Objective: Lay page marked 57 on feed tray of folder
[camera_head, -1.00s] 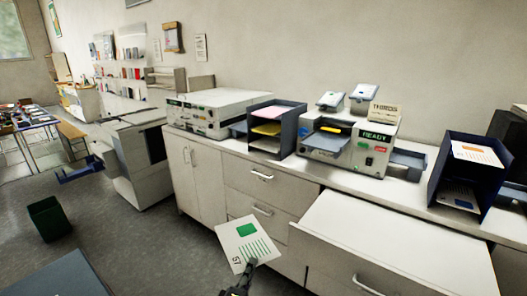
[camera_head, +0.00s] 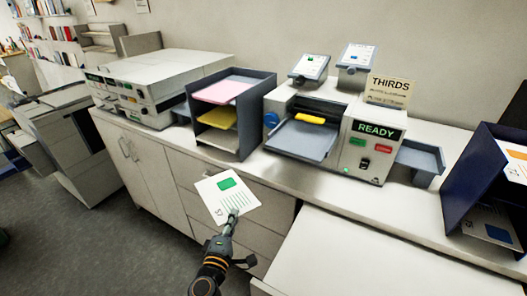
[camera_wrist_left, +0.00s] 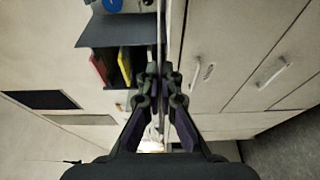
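The page marked 57 (camera_head: 222,194) is white, with a green block and green lines, its number at the lower left. My left gripper (camera_head: 234,214) is shut on its lower edge and holds it up in front of the drawers. In the left wrist view the page (camera_wrist_left: 165,25) shows nearly edge-on between the fingers (camera_wrist_left: 161,88). The folder (camera_head: 350,145) stands on the counter, its display reading READY. Its grey-blue feed tray (camera_head: 298,141) slopes toward me, beyond and right of the page; a yellow piece lies at its upper end. My right gripper is out of view.
A dark paper rack (camera_head: 238,143) with pink and yellow sheets stands left of the folder. A navy rack (camera_head: 470,190) with pages stands at the right. A THIRDS sign (camera_head: 390,91) sits on the folder. A white surface (camera_head: 350,260) fills the lower right.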

